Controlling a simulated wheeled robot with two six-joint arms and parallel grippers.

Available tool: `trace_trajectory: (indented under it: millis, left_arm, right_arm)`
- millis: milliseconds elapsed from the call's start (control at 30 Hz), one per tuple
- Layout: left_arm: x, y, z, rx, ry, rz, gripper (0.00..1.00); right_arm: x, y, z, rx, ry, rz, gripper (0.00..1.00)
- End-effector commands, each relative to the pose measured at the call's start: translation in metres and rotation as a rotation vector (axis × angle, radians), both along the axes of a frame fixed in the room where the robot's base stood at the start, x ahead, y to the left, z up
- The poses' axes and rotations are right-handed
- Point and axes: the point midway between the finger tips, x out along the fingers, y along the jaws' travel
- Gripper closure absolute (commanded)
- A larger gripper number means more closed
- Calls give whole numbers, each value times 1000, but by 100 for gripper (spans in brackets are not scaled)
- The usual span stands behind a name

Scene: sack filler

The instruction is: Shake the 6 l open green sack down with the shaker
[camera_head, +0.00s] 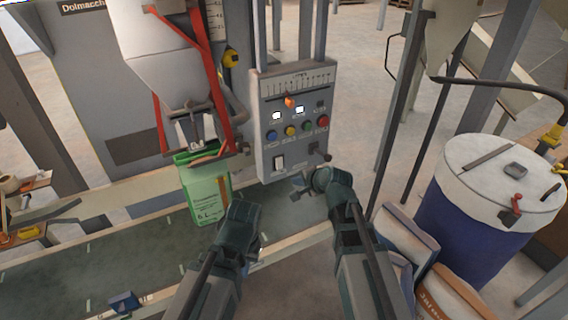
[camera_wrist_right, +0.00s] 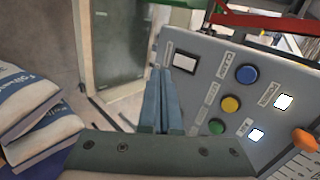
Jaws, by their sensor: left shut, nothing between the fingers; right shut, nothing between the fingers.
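The green sack (camera_head: 205,195), marked 6 L, stands upright on the dark belt (camera_head: 140,245) with its top at the filler spout (camera_head: 190,128). I cannot tell whether the spout reaches inside it. The grey control panel (camera_head: 292,110) is right of the sack. My right gripper (camera_head: 299,186) is shut and empty at the panel's lower edge. In the right wrist view its fingers (camera_wrist_right: 162,85) are close to the white rocker switch (camera_wrist_right: 185,62); contact is unclear. My left gripper (camera_head: 245,212) is shut, right of the sack's lower part; its fingertips are hard to make out.
The panel has blue, yellow, green and red buttons (camera_head: 323,122) and an orange knob (camera_head: 289,101). A blue drum with a white lid (camera_head: 500,180) and filled sacks (camera_head: 405,235) stand at right. A small blue item (camera_head: 124,302) lies by the belt's front edge.

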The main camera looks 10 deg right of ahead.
Motion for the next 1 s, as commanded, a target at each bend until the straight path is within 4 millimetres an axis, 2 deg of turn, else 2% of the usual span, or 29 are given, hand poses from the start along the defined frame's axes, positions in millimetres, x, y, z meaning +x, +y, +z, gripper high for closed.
trace_trajectory:
  millis: [33,133,533,667,1000]
  left_arm:
    - [0,0,3,0,0,0,100]
    - [0,0,4,0,0,1,100]
    - [0,0,2,0,0,0,100]
    - [0,0,-9,0,0,-2,100]
    - [0,0,-51,1,0,-6,100]
  right_arm:
    - [7,-7,7,31,-13,-37,100]
    - [13,-13,13,69,-29,-78,100]
    - [15,-14,12,77,-32,-86,100]
    - [26,-10,2,76,-32,-84,100]
    - [78,10,-41,76,-31,-83,100]
